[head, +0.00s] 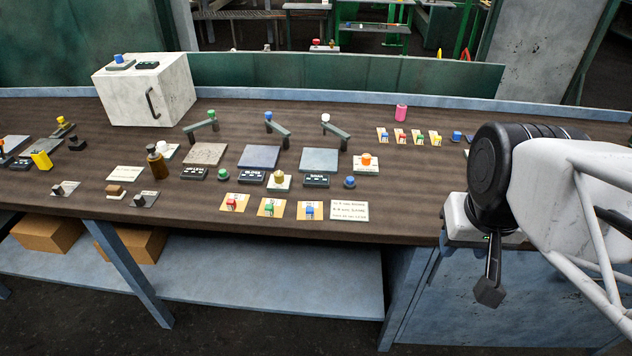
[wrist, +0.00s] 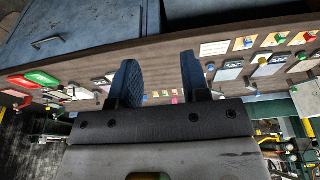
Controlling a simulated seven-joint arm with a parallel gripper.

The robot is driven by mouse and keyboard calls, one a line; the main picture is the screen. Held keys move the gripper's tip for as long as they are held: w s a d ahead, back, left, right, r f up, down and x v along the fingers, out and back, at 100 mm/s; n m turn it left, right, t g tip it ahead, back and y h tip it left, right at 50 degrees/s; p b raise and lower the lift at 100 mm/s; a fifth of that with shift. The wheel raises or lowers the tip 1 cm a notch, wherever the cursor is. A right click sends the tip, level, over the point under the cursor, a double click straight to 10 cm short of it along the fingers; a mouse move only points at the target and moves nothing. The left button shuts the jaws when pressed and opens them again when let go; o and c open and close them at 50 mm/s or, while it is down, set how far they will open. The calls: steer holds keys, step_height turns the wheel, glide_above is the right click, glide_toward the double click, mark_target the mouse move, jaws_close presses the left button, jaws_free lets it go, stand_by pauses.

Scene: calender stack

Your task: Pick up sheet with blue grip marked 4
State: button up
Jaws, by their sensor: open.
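In the head view, a sheet with a blue grip (head: 310,211) lies at the right end of the front row, beside sheets with green (head: 271,208) and red (head: 234,203) grips. Another small sheet with a blue grip (head: 383,135) lies at the left end of a back row. The marks on both are too small to read. My gripper (wrist: 160,80) is open and empty in the wrist view, with two dark blue fingers apart. A blue-grip sheet (wrist: 245,43) shows there to the right of the fingers, clear of them.
A text card (head: 349,211) lies right of the front row. Behind stand flat plates with raised bars (head: 259,157), knobs and dark label blocks. A white box (head: 145,90) stands at the back left. The brown bench top (head: 420,200) is clear near my arm.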

steer(key=shift+o, duration=0.3)
steer(key=shift+o, duration=0.5)
steer(key=shift+w+a, duration=0.1)
steer(key=w+a+f+m+g+y, duration=0.1)
steer(key=w+a+f+m+y, duration=0.3)
steer(key=w, duration=0.5)
steer(key=w+a+f+m+g+y, duration=0.1)
steer(key=w+a+f+m+y, duration=0.4)
steer(key=w+a+f+m, duration=0.2)
steer(key=w+a+f+m+g+y, duration=0.1)
steer(key=w+a+f+m+y, duration=0.3)
steer(key=w+f, duration=0.5)
steer(key=shift+w+a+f+m+g+y, duration=0.2)
steer(key=shift+w+a+m, duration=0.25)
steer(key=shift+w+a, duration=0.3)
steer(key=shift+w+a+f+m+g+y, duration=0.2)
steer(key=shift+w+a+m, duration=0.25)
steer(key=shift+w+a, duration=0.2)
steer(key=shift+x, duration=1.25)
